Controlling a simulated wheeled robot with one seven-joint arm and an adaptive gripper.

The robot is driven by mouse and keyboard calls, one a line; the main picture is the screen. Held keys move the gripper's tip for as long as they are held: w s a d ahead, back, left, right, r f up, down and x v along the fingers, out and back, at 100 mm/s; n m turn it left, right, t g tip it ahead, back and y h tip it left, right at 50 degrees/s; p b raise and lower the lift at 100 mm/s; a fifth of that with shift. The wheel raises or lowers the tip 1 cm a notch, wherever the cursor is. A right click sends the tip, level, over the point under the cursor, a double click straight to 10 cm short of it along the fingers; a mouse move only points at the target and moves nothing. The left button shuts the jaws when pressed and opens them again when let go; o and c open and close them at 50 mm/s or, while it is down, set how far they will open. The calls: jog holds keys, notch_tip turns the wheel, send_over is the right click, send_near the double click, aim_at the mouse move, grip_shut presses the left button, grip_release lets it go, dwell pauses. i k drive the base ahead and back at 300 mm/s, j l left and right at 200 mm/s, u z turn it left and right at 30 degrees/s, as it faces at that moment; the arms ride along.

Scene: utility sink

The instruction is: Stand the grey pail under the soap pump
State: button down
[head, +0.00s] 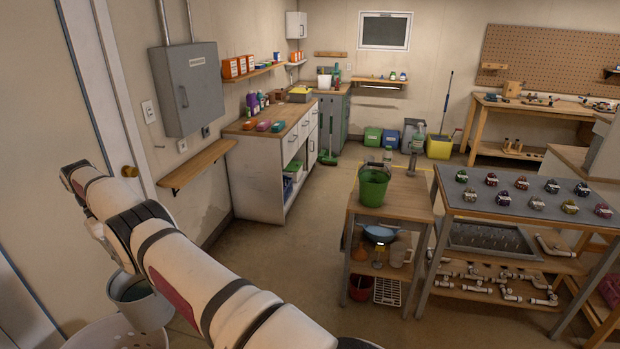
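A grey pail (143,304) shows at the lower left, upright, with its dark inside partly visible. My white arm crosses in front of it and hides part of its rim. I cannot tell whether the pail is held or resting on something. My gripper is not visible; the arm's far end is hidden behind its own links. A grey upright fixture with a spout-like head (415,148) stands at the back of the small wooden-topped cart; it may be the soap pump, but it is too small to be sure.
A white perforated basket (95,338) is at the lower left. A wooden wall shelf (198,166) juts out. Open floor (285,255) lies between the left cabinet and the cart.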

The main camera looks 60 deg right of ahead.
aim_at(409, 187)
jog(key=l+z, duration=0.2)
jog(key=z, duration=0.2)
jog(key=l+z, duration=0.25)
jog(key=z, duration=0.2)
jog(key=l+z, duration=0.2)
jog(key=z, duration=0.2)
